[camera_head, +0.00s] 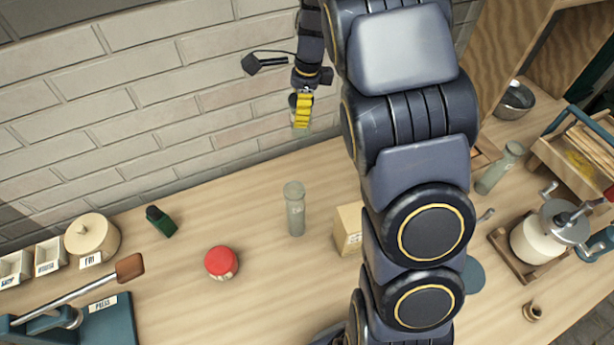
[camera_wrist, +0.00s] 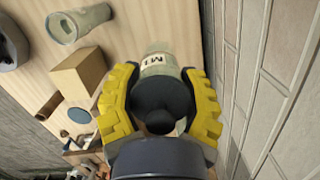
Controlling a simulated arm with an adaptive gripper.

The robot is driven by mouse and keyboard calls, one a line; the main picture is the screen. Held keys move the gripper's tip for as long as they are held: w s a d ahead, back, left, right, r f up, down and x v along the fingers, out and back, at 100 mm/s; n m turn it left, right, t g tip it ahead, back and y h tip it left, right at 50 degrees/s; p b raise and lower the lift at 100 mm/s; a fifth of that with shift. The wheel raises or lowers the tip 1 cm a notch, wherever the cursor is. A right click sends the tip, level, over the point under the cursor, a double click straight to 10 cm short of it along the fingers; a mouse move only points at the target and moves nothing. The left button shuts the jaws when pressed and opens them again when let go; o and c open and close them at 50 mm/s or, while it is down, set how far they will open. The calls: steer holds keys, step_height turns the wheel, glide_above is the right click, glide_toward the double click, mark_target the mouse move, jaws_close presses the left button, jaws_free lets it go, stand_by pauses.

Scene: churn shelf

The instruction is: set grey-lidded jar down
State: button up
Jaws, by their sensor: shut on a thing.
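My gripper (camera_head: 303,112) has yellow fingers and is up near the brick wall, above the back of the bench. In the wrist view, its fingers (camera_wrist: 160,105) are shut on both sides of the grey-lidded jar (camera_wrist: 157,66). The jar has a pale body with a partly visible label starting "MI", and a dark grey lid (camera_wrist: 162,92) with a round knob faces the wrist camera. In the head view the jar is mostly hidden by the fingers. It appears held clear of the wooden bench (camera_head: 190,310).
A pale cylindrical jar (camera_head: 295,210) stands below the gripper, beside a cardboard box (camera_head: 348,228). The brick wall (camera_head: 150,95) is close behind. Bench shows free between them.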

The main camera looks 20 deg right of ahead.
steer(key=shift+w+d, duration=0.3)
steer(key=shift+d, duration=0.45)
step_height(320, 180, down, 18)
steer(key=shift+r, duration=0.1)
steer(key=o, duration=1.2)
steer(key=shift+c, duration=0.2)
